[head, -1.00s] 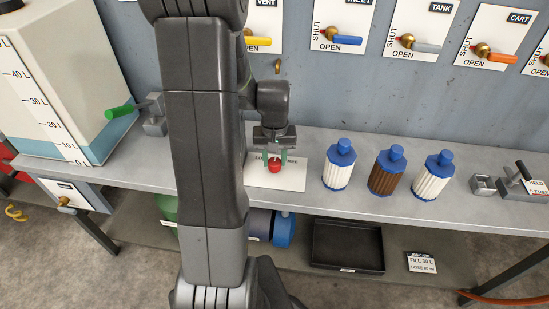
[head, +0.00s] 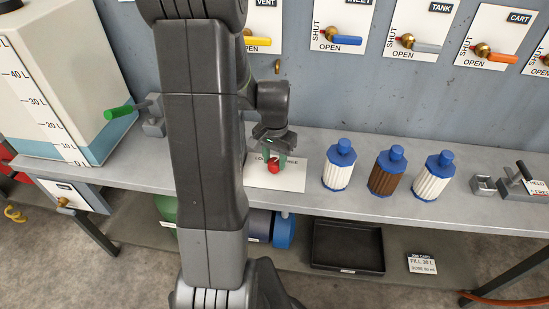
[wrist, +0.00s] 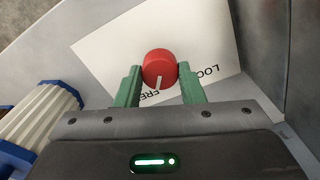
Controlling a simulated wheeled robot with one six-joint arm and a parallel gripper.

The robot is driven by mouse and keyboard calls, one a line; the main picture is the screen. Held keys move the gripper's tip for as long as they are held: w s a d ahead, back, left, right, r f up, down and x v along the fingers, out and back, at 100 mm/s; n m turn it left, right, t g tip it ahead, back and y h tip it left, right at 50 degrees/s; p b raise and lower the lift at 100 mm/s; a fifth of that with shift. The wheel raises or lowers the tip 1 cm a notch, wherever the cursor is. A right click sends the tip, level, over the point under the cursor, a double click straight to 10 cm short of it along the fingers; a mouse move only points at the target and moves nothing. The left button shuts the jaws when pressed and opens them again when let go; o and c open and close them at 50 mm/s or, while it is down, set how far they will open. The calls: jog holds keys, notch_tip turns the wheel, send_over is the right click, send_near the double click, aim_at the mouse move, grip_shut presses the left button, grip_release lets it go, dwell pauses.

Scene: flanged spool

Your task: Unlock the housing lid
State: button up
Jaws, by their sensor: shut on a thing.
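A red round knob (wrist: 159,66) with a white pointer line sits over a white label plate (wrist: 110,40) on the bench. The plate's printed words are partly covered; "LOC" and "FRE" show in the wrist view. In the head view the knob (head: 273,167) is on the plate (head: 290,180). My gripper (wrist: 157,76) has its green fingers shut on the knob, one on each side. It also shows in the head view (head: 273,161). The pointer line slants toward the "FRE" side. No housing lid can be made out; my arm hides part of the bench.
Three ribbed cartridges with blue caps, two white (head: 338,166) and one brown (head: 387,172), stand right of the plate. A clamp with a black handle (head: 522,178) is farther right. Valve levers line the back panel. A black tray (head: 347,247) is on the lower shelf.

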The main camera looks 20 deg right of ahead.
aim_at(275, 162)
dwell(0.3)
jog(key=o, duration=1)
notch_tip(275, 162, up, 14)
jog(key=p, duration=0.1)
jog(key=shift+f, duration=0.1)
